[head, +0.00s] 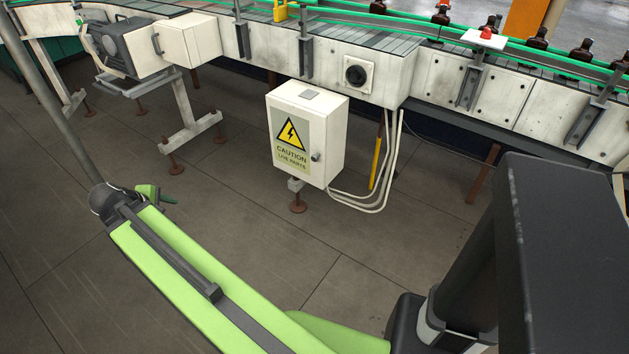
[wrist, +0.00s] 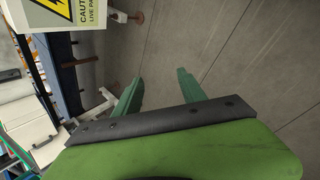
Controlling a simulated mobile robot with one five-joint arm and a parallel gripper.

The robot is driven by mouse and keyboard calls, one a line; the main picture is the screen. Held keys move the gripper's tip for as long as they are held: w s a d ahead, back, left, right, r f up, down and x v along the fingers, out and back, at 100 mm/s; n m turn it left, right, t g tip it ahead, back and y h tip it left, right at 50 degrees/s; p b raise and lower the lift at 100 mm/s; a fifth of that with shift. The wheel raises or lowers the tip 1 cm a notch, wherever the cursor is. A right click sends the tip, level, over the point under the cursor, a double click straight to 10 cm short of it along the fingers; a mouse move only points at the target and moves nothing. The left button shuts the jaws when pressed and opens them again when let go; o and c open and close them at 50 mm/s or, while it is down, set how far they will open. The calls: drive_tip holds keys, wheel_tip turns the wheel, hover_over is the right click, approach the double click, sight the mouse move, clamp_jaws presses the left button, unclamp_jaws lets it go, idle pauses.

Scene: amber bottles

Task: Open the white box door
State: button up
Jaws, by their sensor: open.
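A corner of the box with part of the label (wrist: 88,14) shows at the top left of the wrist view; the handle is out of sight there. My gripper (wrist: 157,84) has two green fingers spread apart with nothing between them. It is apart from the box, with bare floor beyond its fingers.
A conveyor (head: 440,75) with amber bottles runs across the back. White pipes (head: 386,175) and a yellow post (head: 376,162) stand right of the box. A motor (head: 128,45) is at the upper left. The floor (head: 240,235) before the box is clear.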

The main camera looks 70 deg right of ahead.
drive_tip(key=s+d+f+n+h+b, duration=0.1)
drive_tip(key=s+d+f+b, duration=0.1)
drive_tip(key=d+f+b, duration=0.15)
drive_tip(key=s+d+f+n+g+h+b, duration=0.1)
drive_tip(key=d+f+b, duration=0.1)
drive_tip(key=d, duration=0.3)
drive_tip(key=s+d+f+h+b, duration=0.1)
drive_tip(key=s+d+f+b, duration=0.1)
drive_tip(key=d+b, duration=0.15)
drive_tip(key=n+g+h+b, duration=0.4)
drive_tip(key=n+h+b, duration=0.45)
drive_tip(key=b, duration=1.15)
approach(314, 160)
drive_tip(key=shift+n+y, duration=0.45)
drive_tip(key=x, duration=0.7)
drive_tip(key=r+x, duration=0.1)
drive_tip(key=x, duration=0.3)
drive_tip(key=shift+w, duration=0.2)
clamp_jaws()
drive_tip(key=shift+s+a, duration=0.1)
drive_tip(key=shift+s, duration=0.05)
